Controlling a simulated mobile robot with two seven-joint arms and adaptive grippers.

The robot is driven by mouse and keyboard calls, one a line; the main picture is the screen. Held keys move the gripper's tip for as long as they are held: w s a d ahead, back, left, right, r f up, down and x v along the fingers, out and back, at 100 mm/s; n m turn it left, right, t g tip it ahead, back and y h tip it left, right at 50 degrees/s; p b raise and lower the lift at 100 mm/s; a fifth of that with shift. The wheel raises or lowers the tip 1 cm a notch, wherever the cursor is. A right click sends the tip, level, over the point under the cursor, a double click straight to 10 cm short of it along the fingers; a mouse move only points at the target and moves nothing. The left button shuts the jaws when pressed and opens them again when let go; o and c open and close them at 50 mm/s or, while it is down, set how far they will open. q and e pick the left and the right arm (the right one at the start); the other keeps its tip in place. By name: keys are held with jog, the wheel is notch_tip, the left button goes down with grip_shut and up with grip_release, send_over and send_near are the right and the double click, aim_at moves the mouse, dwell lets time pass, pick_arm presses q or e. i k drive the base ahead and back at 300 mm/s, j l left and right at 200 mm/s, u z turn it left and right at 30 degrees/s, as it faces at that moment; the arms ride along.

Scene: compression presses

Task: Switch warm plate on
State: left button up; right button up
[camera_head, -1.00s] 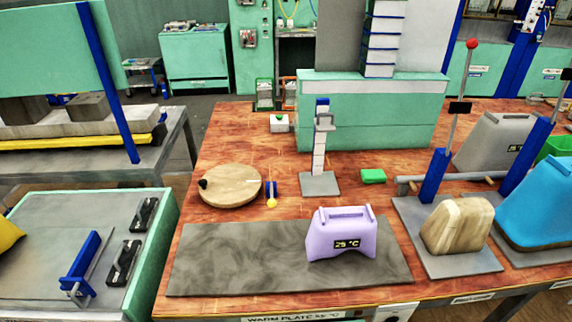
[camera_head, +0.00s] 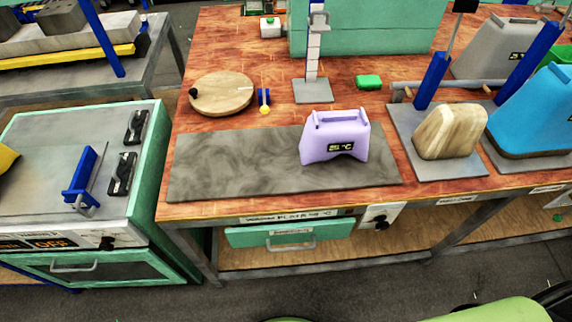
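The warm plate (camera_head: 230,170) is a flat dark grey slab on the front of the wooden bench. A purple block (camera_head: 322,145) with a small temperature display stands on its right part. A label strip (camera_head: 290,217) runs along the bench's front edge below the plate; its text is blurred. A white panel with a black knob (camera_head: 382,224) sits at the right end of this strip. The knob's setting is too small to tell. Neither gripper is in view; a green rounded shape at the bottom right cannot be identified.
A green drawer (camera_head: 292,234) is under the bench edge. A wooden block (camera_head: 450,131) and a blue container (camera_head: 535,125) stand at the right by press levers. A green oven unit (camera_head: 75,220) with an OFF display stands at the left. The floor in front is clear.

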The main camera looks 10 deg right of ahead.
aim_at(381, 224)
jog(key=z, duration=1.35)
jog(key=l+u, duration=0.1)
jog(key=l, duration=0.75)
